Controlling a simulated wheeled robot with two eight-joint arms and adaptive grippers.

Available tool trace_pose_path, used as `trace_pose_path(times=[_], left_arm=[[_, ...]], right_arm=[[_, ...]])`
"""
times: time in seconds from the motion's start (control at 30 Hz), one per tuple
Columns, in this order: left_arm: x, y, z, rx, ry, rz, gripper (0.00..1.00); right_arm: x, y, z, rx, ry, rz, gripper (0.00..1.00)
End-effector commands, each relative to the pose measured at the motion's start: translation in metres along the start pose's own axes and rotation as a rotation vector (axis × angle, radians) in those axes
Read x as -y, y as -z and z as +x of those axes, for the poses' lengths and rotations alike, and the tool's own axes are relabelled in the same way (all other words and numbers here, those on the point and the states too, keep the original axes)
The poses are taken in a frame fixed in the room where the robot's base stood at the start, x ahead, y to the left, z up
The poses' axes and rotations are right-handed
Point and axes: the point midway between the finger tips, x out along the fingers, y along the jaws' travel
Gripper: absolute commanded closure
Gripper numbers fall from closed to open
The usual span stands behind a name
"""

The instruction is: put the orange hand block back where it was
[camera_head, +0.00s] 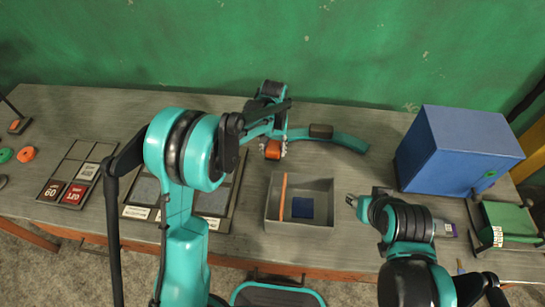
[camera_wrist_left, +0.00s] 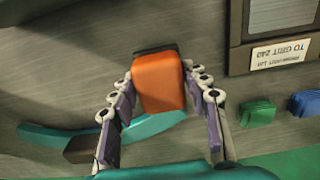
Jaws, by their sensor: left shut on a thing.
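The orange hand block (camera_head: 272,149) is between the fingers of my left gripper (camera_head: 273,146), above the bench just behind the grey box. In the left wrist view the block (camera_wrist_left: 158,82) has a dark strip along its far edge, and the fingers (camera_wrist_left: 160,110) stand on both sides of it. A curved teal piece (camera_head: 345,140) with a dark brown block (camera_head: 320,131) on it lies to the right of this gripper. My right gripper (camera_head: 352,201) is low beside the grey box's right wall, and its finger opening is too small to judge.
A grey open box (camera_head: 328,227) holds an orange strip and a blue square. My left arm partly covers a labelled tray (camera_head: 135,212). A blue cabinet (camera_head: 455,150) stands right. Green (camera_wrist_left: 258,112) and blue (camera_wrist_left: 304,103) blocks lie near the labelled frame (camera_wrist_left: 240,60) in the wrist view.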

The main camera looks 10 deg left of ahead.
Motion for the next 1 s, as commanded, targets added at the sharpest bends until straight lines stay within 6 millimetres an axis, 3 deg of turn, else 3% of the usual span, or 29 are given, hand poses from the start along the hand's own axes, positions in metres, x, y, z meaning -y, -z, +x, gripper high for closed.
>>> trace_pose_path(times=[0.17, 0.4, 0.77, 0.8, 0.83, 0.87, 1.0], left_arm=[[0.004, 0.002, 0.010, 0.000, 0.000, 0.000, 0.83], [0.003, 0.001, 0.043, 0.000, 0.000, 0.000, 0.83], [0.003, 0.001, 0.046, 0.000, 0.000, 0.000, 0.83], [0.003, 0.001, 0.046, 0.000, 0.000, 0.000, 0.46], [0.003, 0.001, 0.045, 0.000, 0.000, 0.000, 0.38], [0.003, 0.001, 0.045, 0.000, 0.000, 0.000, 0.33], [0.003, 0.001, 0.045, 0.000, 0.000, 0.000, 0.33]], right_arm=[[0.000, -0.002, 0.003, 0.000, 0.000, 0.000, 0.60], [0.000, -0.009, 0.013, 0.000, 0.000, 0.000, 0.60], [0.000, -0.010, 0.015, 0.000, 0.000, 0.000, 0.60], [0.000, -0.010, 0.014, 0.000, 0.000, 0.000, 0.60], [0.000, -0.010, 0.014, 0.000, 0.000, 0.000, 0.60], [0.000, -0.010, 0.014, 0.000, 0.000, 0.000, 0.60], [0.000, -0.010, 0.013, 0.000, 0.000, 0.000, 0.60]])
